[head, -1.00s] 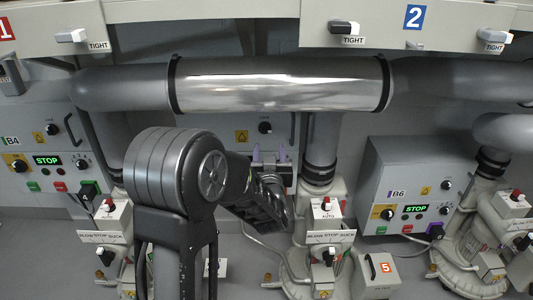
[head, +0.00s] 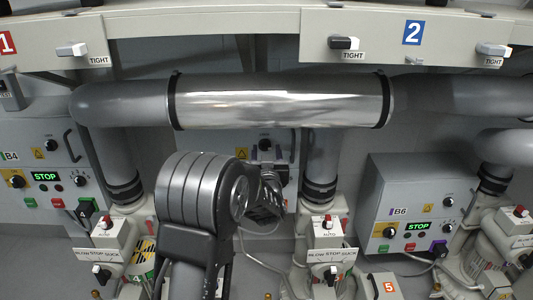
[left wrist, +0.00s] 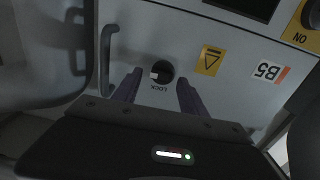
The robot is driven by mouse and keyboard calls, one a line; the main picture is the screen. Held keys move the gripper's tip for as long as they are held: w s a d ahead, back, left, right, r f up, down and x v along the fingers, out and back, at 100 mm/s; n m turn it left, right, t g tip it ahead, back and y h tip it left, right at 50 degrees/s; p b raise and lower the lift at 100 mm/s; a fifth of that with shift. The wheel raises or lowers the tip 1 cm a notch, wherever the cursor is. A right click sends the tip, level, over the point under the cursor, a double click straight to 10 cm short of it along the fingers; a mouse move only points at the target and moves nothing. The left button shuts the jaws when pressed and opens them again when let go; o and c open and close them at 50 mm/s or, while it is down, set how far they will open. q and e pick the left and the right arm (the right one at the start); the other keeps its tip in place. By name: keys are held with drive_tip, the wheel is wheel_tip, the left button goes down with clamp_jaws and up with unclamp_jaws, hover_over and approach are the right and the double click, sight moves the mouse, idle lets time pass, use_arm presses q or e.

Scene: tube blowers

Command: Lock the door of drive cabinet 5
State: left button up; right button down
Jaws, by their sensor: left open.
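Drive cabinet 5, labelled B5 (left wrist: 268,73), fills the left wrist view upside down. Its round dark lock knob (left wrist: 161,72) has a light pointer and the word LOCK beside it. A bar handle (left wrist: 107,60) is at the left of the door. In the head view the cabinet (head: 283,172) is largely hidden behind my left arm; its knob (head: 265,144) shows just above my left gripper (head: 268,154). In the left wrist view the open left gripper (left wrist: 160,78) has one finger on each side of the knob; contact cannot be told. My right gripper is not in view.
A thick pipe with a shiny sleeve (head: 275,103) runs above the cabinet. Cabinet B4 (head: 38,160) stands left and cabinet B6 (head: 412,205) right. Blower control boxes (head: 326,233) stand below, close to my arm.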

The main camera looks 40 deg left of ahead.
use_arm(q)
drive_tip(key=shift+w+a, duration=0.2)
drive_tip(key=shift+w, duration=0.05)
drive_tip(key=shift+c, duration=0.5)
clamp_jaws()
